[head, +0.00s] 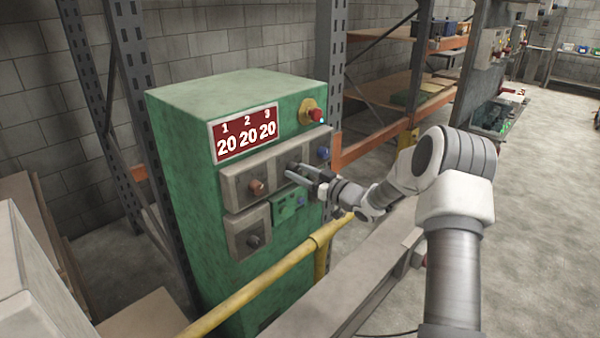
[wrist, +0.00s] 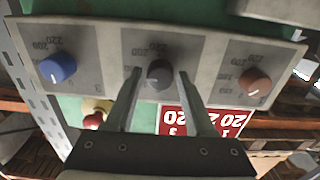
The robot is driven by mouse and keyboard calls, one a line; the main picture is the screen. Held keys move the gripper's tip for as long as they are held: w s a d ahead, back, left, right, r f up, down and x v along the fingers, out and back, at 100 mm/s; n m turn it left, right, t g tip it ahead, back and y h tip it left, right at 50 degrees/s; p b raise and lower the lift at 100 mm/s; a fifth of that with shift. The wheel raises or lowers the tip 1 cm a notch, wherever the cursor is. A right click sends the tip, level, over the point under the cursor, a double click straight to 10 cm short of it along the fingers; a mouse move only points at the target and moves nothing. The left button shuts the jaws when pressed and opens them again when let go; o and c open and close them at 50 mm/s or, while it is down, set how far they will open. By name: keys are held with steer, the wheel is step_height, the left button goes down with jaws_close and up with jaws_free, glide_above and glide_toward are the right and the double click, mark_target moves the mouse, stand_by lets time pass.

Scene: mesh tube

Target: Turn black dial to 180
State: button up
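The black dial (wrist: 159,75) is in the middle of a grey panel on a green cabinet (head: 180,180), between a blue dial (wrist: 58,68) and a brown dial (wrist: 255,81). My gripper (wrist: 159,80) is open, one finger on each side of the black dial in the wrist view; I cannot tell whether the fingers touch it. In the head view my gripper (head: 291,171) is at the panel and partly covers the dial. The red display (head: 245,134) reads 20 under each of 1, 2 and 3.
Another dark dial (head: 253,241) is on a lower grey plate. A red button (head: 316,114) on a yellow base is at the cabinet's upper right. A yellow rail (head: 270,275) runs in front of the cabinet, below my gripper. Shelving stands behind.

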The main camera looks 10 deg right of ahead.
steer(key=shift+o, duration=1)
steer(key=shift+d, duration=0.1)
steer(key=v, duration=1.7)
steer(key=shift+s, duration=0.15)
steer(key=shift+r, duration=0.15)
